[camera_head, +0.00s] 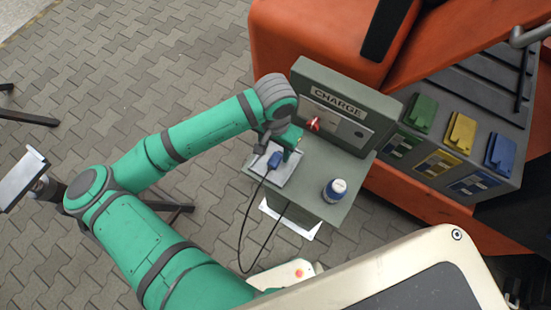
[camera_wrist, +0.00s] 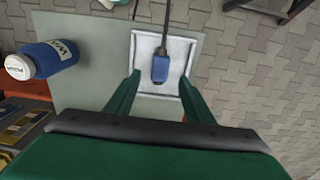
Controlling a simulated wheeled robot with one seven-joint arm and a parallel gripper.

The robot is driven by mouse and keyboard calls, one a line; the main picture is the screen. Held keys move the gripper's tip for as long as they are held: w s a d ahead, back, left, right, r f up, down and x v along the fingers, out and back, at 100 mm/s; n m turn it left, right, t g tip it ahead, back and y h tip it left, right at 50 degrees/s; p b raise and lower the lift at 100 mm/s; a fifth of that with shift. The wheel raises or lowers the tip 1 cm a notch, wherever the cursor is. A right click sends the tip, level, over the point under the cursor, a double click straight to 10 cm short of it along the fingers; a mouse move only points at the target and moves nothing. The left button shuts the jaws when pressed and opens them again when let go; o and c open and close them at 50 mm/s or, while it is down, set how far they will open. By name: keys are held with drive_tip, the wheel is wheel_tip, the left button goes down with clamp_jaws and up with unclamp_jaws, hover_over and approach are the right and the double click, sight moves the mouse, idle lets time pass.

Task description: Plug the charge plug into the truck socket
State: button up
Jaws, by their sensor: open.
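The charge plug (camera_head: 275,159) is a small blue block with a black cable, lying on a pale square tray (camera_head: 291,178) on the stand's grey-green top. In the wrist view the plug (camera_wrist: 160,67) lies in the tray (camera_wrist: 177,48), its cable running toward the top edge. My gripper (camera_wrist: 159,78) is open and empty. Its green fingers point at the tray with the plug between their lines and a gap on each side. In the head view my gripper (camera_head: 284,148) is beside the plug.
A blue and white can (camera_head: 335,190) stands on the stand top (camera_head: 311,197), right of the tray. Green, yellow and blue blocks (camera_head: 460,133) sit on the orange truck (camera_head: 310,40). The black cable (camera_head: 241,235) loops down beside the stand.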

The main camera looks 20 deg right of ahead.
sight(275, 158)
drive_tip(key=shift+f, duration=2.6)
drive_tip(key=c, duration=1.1)
